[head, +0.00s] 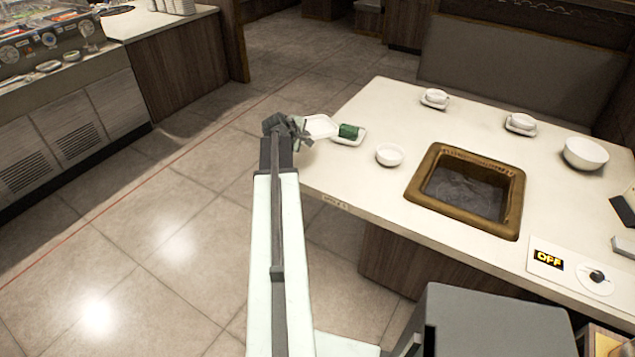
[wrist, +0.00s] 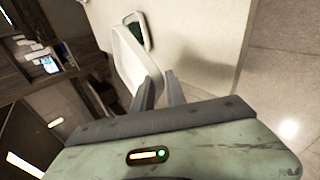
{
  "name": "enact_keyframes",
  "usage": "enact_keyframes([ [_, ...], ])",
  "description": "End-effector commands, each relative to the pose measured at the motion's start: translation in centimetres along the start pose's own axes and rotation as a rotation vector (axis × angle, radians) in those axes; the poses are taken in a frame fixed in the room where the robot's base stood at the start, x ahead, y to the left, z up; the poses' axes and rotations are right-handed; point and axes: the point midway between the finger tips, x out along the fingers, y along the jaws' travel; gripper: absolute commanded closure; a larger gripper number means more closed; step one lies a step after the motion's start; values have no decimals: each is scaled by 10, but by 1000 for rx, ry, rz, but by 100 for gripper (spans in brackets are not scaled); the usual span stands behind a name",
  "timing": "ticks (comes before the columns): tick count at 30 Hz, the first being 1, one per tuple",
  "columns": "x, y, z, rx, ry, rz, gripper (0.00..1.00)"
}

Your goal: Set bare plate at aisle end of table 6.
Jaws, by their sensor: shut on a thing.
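My gripper (head: 302,128) is shut on a bare white plate (head: 321,127) at the aisle-side end of the table (head: 367,100). The plate also shows in the wrist view (wrist: 132,62), extending ahead of my fingers (wrist: 160,88). It is at the table edge; I cannot tell whether it touches the tabletop. Just beyond it, a second white plate (head: 358,141) with a green item (head: 348,131) sits on the table. That green item also shows in the wrist view (wrist: 136,27).
A small white bowl (head: 390,154) stands near the plates. A brown-framed sunken well (head: 466,190) lies mid-table. Cups on saucers (head: 435,98) and a larger white bowl (head: 585,153) stand farther off. A bench (head: 520,75) lines the far side. The tiled aisle (head: 150,220) is clear.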

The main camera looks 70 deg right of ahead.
Motion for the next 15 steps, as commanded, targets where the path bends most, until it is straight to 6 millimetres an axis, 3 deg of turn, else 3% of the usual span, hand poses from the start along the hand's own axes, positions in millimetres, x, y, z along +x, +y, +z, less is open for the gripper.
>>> enact_keyframes([
  [4, 4, -59, -48, 11, -10, -3, 100],
  [9, -4, -131, -104, 58, -49, 21, 100],
  [12, -14, -158, -125, 88, -68, 44, 100],
  [15, -22, -169, -136, 107, -79, 59, 100],
])
